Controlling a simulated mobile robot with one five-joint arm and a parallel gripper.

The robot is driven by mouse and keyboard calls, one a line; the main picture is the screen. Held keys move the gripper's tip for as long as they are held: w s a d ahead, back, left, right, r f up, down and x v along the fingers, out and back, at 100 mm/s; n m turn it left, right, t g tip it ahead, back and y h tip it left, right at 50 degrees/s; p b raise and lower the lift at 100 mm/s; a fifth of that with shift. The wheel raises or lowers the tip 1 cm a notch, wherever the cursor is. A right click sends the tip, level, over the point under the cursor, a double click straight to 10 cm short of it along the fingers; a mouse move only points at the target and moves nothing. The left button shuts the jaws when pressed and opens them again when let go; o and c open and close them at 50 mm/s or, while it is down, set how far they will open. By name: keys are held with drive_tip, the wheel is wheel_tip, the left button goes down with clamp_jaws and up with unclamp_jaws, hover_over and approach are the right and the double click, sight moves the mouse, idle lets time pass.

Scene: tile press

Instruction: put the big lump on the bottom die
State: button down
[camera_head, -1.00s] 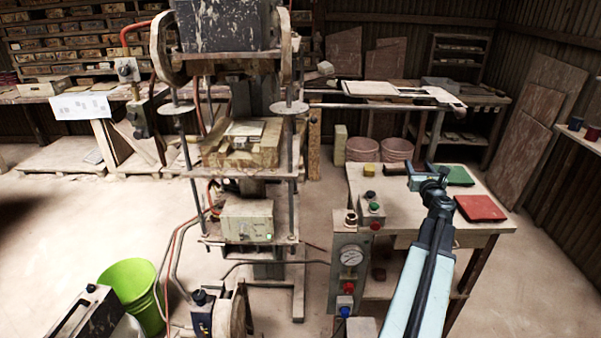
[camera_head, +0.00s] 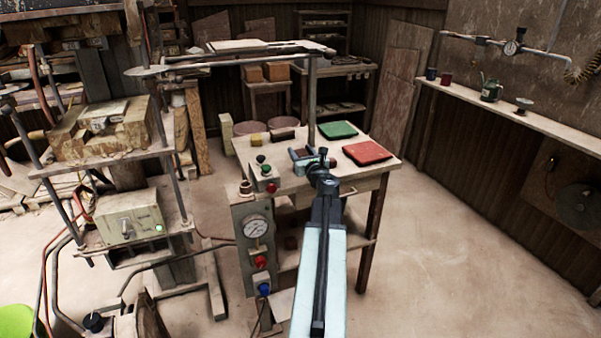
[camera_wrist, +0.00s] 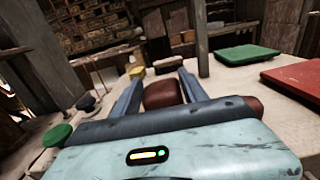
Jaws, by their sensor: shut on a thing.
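A reddish-brown clay lump (camera_wrist: 163,94) sits between the two fingers of my gripper (camera_wrist: 160,76) in the wrist view, and the gripper is shut on it. In the head view my gripper (camera_head: 303,155) is over the small worktable (camera_head: 345,178). A second brown shape (camera_wrist: 248,104) shows right of the fingers, mostly hidden behind my gripper; I cannot tell which of the two is bigger. The bottom die (camera_head: 101,119) lies on a wooden block in the press at the left, well away from my gripper.
A green tile (camera_head: 338,130) and a red tile (camera_head: 368,153) lie on the worktable, with a yellow block (camera_head: 258,138) at its back. A gauge box (camera_head: 256,228) stands at its front left. A wall shelf (camera_head: 520,115) runs along the right. Floor at the right is clear.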

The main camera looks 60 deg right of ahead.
drive_tip(key=shift+f+b, duration=2.45)
drive_tip(key=c, duration=0.6)
unclamp_jaws()
drive_tip(key=shift+r, duration=0.1)
drive_tip(key=shift+o, duration=0.2)
drive_tip(key=v, duration=0.8)
drive_tip(key=shift+o, duration=0.2)
drive_tip(key=shift+f+b, duration=0.35)
drive_tip(key=shift+f, duration=0.1)
drive_tip(key=x, duration=0.5)
drive_tip(key=r+p+x, duration=0.1)
drive_tip(key=x, duration=0.2)
